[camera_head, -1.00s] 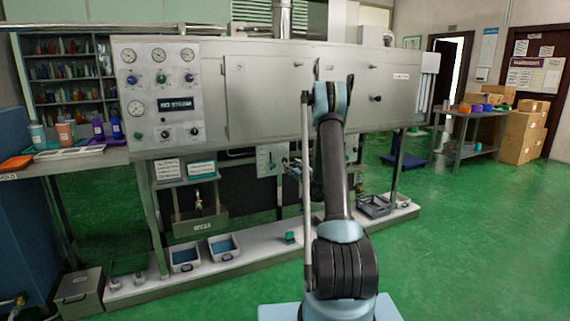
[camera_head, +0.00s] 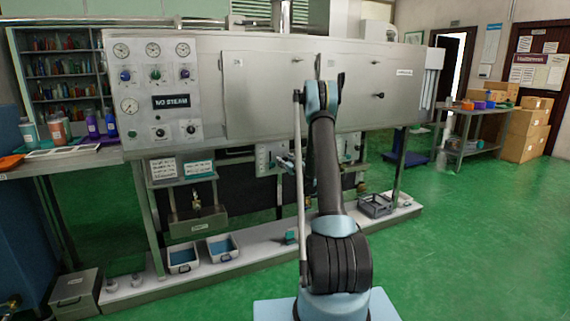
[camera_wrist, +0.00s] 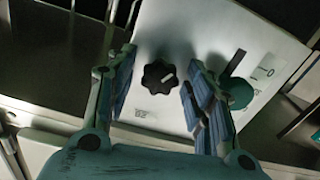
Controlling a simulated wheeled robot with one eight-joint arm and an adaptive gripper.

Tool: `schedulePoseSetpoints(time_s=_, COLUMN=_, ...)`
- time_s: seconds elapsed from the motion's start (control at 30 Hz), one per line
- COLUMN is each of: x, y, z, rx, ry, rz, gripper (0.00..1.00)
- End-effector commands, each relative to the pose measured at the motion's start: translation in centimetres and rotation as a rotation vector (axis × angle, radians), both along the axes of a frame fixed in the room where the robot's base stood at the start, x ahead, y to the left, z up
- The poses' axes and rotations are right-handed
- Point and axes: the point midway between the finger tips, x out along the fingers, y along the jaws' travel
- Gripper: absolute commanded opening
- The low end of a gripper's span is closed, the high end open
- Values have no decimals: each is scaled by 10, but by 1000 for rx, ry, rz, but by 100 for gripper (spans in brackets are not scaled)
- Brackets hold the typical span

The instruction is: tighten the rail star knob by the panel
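A black star knob (camera_wrist: 159,77) with a light mark on it sits on a pale panel (camera_wrist: 205,30) in the wrist view. My gripper (camera_wrist: 155,95) is open, with one blue-padded finger to the left of the knob and one to the right. Neither finger visibly touches the knob; how far it lies beyond the fingertips is hard to tell. In the head view my arm hides much of this area, and the pale panel (camera_head: 268,157) shows only in part under the cabinet. The knob cannot be made out there.
A teal round knob (camera_wrist: 237,92) sits on the same panel, close to my right finger. In the head view the steel cabinet (camera_head: 262,95) overhangs the panel. Blue-filled trays (camera_head: 221,247) and a grey crate (camera_head: 375,205) stand on the low shelf. Green floor is free at right.

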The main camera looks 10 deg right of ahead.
Motion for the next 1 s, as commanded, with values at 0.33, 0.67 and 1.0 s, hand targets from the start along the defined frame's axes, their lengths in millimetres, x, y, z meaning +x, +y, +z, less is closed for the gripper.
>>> schedulePoseSetpoints(time_s=0.33, x=0, y=-1, z=0, rx=2, ry=0, rz=-1, gripper=6)
schedulePoseSetpoints(time_s=0.67, x=0, y=-1, z=0, rx=89, ry=29, rz=-1, gripper=6)
schedulePoseSetpoints(time_s=1.0, x=0, y=-3, z=0, rx=356, ry=115, rz=-3, gripper=6)
